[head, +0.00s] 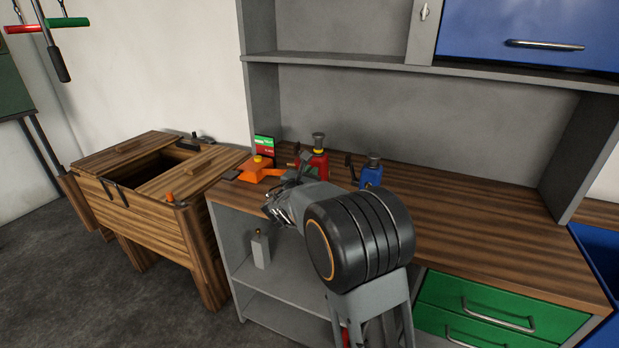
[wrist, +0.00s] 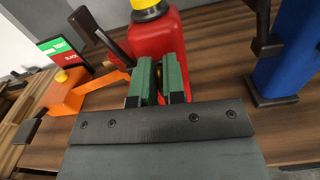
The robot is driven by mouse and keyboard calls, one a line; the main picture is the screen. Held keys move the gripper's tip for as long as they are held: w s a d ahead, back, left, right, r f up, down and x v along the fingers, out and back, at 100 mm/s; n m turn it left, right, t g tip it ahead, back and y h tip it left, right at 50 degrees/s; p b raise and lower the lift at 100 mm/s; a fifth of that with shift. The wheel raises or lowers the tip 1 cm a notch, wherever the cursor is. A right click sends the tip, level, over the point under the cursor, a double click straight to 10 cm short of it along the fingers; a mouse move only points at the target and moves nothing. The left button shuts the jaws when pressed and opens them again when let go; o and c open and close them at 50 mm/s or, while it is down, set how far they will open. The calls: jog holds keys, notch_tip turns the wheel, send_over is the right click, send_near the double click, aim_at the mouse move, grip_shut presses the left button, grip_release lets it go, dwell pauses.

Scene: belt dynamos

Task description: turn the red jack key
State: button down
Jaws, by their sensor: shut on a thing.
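The red jack (head: 318,163) stands upright on the wooden worktop, with a yellow collar and a dark top in the head view. It fills the upper middle of the wrist view (wrist: 158,38). My gripper (wrist: 160,78), with green pads, is close together low at the jack's near side. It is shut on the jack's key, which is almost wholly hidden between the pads. In the head view my gripper (head: 304,177) is partly hidden by my wrist. A dark lever (wrist: 98,32) slants up on the jack's left.
A blue jack (head: 371,173) stands close on the right. An orange device (head: 258,172) with a yellow knob and a green-and-red display (head: 264,144) are on the left. The worktop (head: 480,225) is clear further right.

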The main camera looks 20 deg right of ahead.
jog(key=m+b, duration=0.2)
jog(key=b, duration=0.1)
jog(key=f+m+b, duration=0.1)
jog(key=m+b, duration=0.1)
jog(key=b, duration=0.2)
jog(key=shift+s+d, duration=0.15)
jog(key=m+b, duration=0.4)
jog(key=b, duration=0.2)
jog(key=m+b, duration=0.4)
jog(key=b, duration=0.1)
jog(key=m+b, duration=0.4)
jog(key=b, duration=0.2)
jog(key=shift+s+d+f+m+b, duration=0.2)
jog(key=shift+s+d+m+b, duration=0.05)
jog(key=shift+m+b, duration=0.15)
jog(key=shift+r, duration=0.1)
jog(key=c, duration=1.2)
grip_release()
jog(key=shift+a, duration=0.1)
